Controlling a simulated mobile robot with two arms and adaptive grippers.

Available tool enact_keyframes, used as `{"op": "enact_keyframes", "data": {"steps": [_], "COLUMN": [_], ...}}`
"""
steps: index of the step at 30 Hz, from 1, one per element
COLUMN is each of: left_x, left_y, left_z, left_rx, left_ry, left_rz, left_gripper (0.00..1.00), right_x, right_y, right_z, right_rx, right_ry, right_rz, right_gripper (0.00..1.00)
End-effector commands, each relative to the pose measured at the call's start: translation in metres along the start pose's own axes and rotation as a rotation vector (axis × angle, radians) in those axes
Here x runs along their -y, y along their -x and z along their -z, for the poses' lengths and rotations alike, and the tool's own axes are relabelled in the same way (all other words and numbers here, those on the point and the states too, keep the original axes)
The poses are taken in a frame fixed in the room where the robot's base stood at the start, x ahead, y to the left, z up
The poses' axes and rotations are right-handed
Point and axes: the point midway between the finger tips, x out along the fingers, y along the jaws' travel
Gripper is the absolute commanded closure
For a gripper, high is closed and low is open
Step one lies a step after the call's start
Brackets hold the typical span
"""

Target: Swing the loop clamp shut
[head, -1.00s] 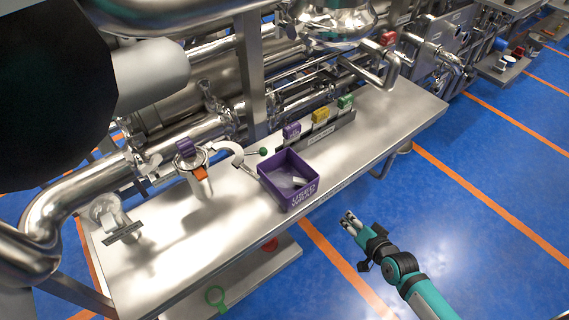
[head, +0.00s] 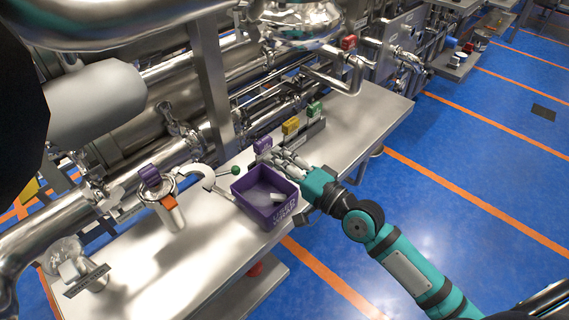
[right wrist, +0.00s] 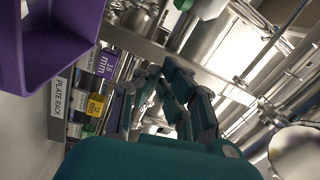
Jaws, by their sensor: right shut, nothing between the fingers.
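The loop clamp's curved, pale jaw (head: 197,172) stands swung out to the right of the pipe fitting, open. A thin rod with a green ball (head: 236,170) is beside it. The fitting has a purple tag (head: 149,173) and an orange part (head: 168,202). My right gripper (head: 279,156) is shut and empty, above the back right corner of the purple bin and right of the green ball. Its fingers (right wrist: 174,92) also show in the right wrist view, where I do not make out the clamp. My left gripper is not in view.
The purple bin (head: 252,208) holds small pale pieces and stands at the bench's front edge. Behind it is a plate rack (right wrist: 58,108) with purple, yellow (head: 291,126) and green tags. Steel pipes line the back.

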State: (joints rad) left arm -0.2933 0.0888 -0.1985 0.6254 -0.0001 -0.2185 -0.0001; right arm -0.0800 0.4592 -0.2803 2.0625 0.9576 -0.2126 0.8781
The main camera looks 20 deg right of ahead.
Motion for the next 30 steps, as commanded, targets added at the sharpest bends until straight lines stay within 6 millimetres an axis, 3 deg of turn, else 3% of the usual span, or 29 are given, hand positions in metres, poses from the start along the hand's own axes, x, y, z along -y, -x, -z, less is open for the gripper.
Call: {"op": "enact_keyframes", "data": {"steps": [3, 8, 12, 18, 30], "left_x": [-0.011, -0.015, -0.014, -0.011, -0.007], "left_y": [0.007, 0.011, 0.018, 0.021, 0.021], "left_z": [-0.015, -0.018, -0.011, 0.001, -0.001], "left_rx": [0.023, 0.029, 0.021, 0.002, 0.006], "left_ry": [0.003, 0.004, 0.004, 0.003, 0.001], "left_rz": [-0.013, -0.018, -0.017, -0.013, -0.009], "left_gripper": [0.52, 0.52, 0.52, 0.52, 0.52], "right_x": [0.003, 0.002, 0.001, 0.000, -0.001], "right_y": [-0.026, -0.054, -0.043, -0.037, -0.036], "right_z": [0.001, 0.000, -0.021, -0.036, -0.038], "right_rx": [-0.001, 0.000, 0.001, 0.000, -0.001], "right_ry": [0.000, 0.000, -0.002, 0.001, 0.002], "right_rz": [0.003, 0.002, -0.002, -0.002, -0.002], "right_gripper": [1.00, 1.00, 1.00, 1.00, 1.00]}}
